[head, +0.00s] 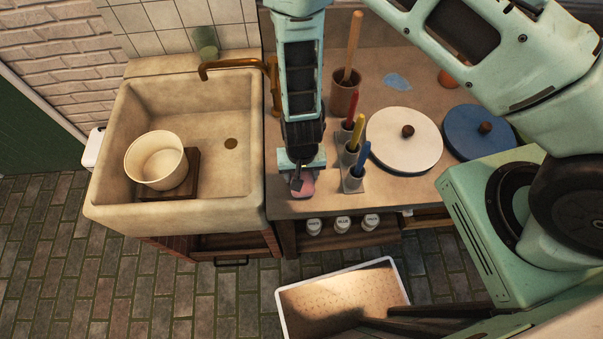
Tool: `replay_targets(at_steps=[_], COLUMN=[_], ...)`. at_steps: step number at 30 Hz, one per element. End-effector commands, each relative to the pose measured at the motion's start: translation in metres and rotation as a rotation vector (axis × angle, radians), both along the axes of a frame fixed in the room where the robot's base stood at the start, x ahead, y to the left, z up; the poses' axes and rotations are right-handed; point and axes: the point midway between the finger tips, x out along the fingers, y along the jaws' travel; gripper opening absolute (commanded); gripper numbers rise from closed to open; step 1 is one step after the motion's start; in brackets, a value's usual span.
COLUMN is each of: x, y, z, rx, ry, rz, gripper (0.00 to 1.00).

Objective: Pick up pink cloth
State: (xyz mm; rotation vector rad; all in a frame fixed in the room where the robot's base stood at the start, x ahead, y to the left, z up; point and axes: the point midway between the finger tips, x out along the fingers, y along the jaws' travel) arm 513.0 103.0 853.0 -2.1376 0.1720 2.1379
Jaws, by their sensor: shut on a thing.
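The pink cloth (307,188) lies at the front left of the counter, just right of the sink. My gripper (299,181) points down over it and is shut on the cloth. The gripper's body hides part of the cloth. The visible pink part is at counter level or very close to it; I cannot tell whether it is lifted.
Beside the gripper stands a holder (352,183) with red, yellow and blue handles. A brown cup (344,100) with a wooden stick stands behind. A white disc (404,140) and a blue disc (478,132) lie right. The sink (225,195) holds a white bucket (155,160).

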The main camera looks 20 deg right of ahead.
Motion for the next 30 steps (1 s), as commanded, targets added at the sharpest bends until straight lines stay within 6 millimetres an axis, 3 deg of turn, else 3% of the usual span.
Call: replay_targets(at_steps=[8, 21, 30], x=[0.001, 0.001, 0.0], y=[0.001, 0.001, 0.0], z=[0.012, 0.079, 0.1], rx=[0.001, 0.002, 0.0], ry=[-0.002, -0.003, 0.0], rz=[0.001, 0.002, 0.0], gripper=[0.34, 0.34, 0.34])
